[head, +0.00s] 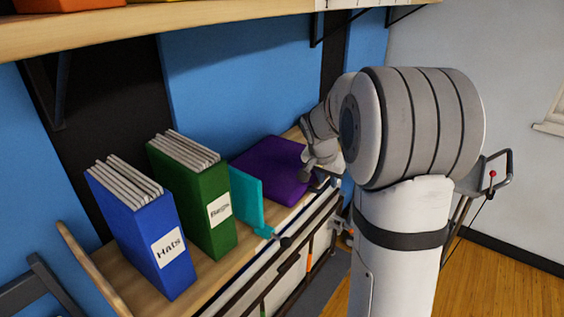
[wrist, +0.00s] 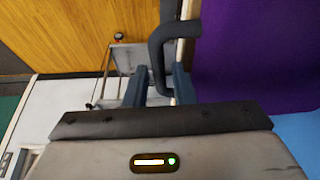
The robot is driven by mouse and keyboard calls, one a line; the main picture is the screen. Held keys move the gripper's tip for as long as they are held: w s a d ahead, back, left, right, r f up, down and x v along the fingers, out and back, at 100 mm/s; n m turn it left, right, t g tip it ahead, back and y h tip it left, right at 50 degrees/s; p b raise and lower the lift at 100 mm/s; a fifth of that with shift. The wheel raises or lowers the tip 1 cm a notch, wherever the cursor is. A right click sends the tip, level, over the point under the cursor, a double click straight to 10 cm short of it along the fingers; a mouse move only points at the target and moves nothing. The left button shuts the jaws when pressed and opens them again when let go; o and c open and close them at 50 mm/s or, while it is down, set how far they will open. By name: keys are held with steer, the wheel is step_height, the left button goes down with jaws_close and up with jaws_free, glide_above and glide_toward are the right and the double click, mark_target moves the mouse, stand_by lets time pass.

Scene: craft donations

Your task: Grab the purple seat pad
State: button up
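The purple seat pad (head: 272,170) lies on the wooden counter against the blue wall in the head view. It also fills the upper right of the wrist view (wrist: 255,55). My gripper (head: 322,179) is at the pad's right edge in the head view, partly hidden by my arm. In the wrist view, my gripper's two fingers (wrist: 161,84) stand apart, left of the pad, with no part of the pad between them. A dark curved bar (wrist: 158,55) shows in the gap; I cannot tell whether the fingers touch it.
A teal upright panel (head: 247,197) stands just left of the pad. Green (head: 207,205) and blue (head: 145,230) binders stand further left. A wooden shelf (head: 200,25) overhangs the counter. Dark rails and hooks run along the counter's front. Wooden floor (head: 500,280) shows at right.

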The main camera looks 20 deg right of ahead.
steer(key=shift+w+d+f, duration=0.1)
steer(key=shift+f, duration=0.3)
steer(key=shift+c, duration=0.2)
jaws_close()
steer(key=shift+r, duration=0.15)
